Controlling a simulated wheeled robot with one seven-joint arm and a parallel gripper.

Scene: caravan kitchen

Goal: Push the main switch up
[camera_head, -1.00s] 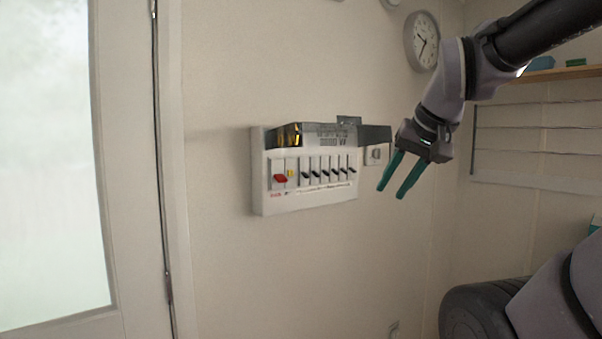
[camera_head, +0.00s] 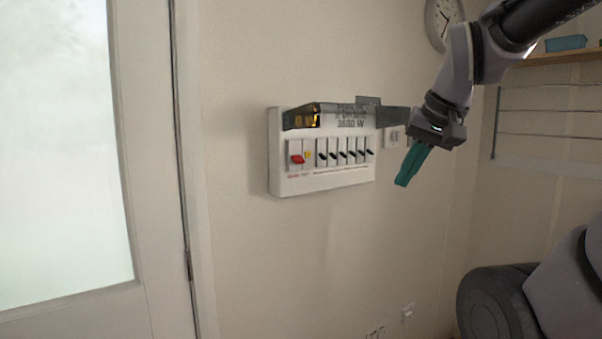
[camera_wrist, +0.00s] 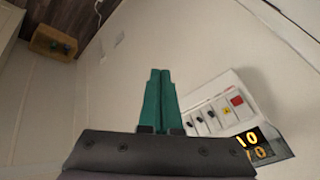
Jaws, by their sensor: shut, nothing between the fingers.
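The white switch panel (camera_head: 330,181) hangs on the wall, with its cover flipped up at the top (camera_head: 345,117). The red main switch (camera_head: 297,159) sits at the panel's left end, beside a yellow button (camera_head: 308,155) and a row of black switches (camera_head: 345,154). In the wrist view the red switch (camera_wrist: 237,100) is at the right, on the tilted panel (camera_wrist: 232,84). My gripper (camera_head: 402,183) has green fingers closed together, empty, to the right of the panel and apart from it.
A door with a frosted pane (camera_head: 60,150) is at the left. A clock (camera_head: 441,22), a shelf (camera_head: 560,56) and a wire rack (camera_head: 550,128) are at the right.

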